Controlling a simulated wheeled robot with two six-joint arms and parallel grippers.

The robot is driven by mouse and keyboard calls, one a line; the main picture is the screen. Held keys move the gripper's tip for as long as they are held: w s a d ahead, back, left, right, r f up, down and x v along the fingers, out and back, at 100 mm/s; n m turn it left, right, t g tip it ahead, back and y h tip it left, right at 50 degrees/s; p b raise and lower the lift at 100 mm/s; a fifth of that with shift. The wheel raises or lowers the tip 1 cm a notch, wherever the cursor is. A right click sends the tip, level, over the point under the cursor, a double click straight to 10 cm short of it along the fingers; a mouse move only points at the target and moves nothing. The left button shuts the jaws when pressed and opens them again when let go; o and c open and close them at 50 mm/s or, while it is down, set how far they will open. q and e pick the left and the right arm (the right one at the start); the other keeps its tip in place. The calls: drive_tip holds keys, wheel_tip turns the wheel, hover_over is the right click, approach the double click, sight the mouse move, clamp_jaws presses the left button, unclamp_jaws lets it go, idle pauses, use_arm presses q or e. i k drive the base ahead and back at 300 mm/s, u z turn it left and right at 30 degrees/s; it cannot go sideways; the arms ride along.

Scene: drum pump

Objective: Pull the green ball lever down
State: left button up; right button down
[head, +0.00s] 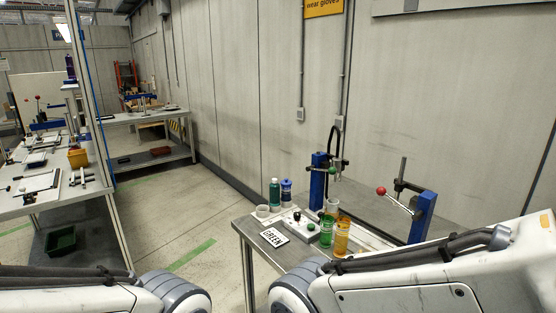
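The green ball (332,170) is small and sits at the end of a short lever beside a blue post (318,180) on the bench at center right. The lever looks roughly level, but it is too small to judge its exact angle. A white card reading "GREEN" (275,237) lies on the bench's near left part. My two arms cross the bottom of the head view, and neither gripper shows.
A second blue post (421,216) carries a lever with a red ball (381,190). Bottles, including a teal one (274,193), a green cup (326,231) and an orange cup (342,236) stand close by. A grey wall (250,90) rises behind. Open floor lies left.

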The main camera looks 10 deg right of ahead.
sight(332, 170)
drive_tip(key=u, duration=0.25)
drive_tip(key=i, duration=1.2)
drive_tip(key=z, duration=0.75)
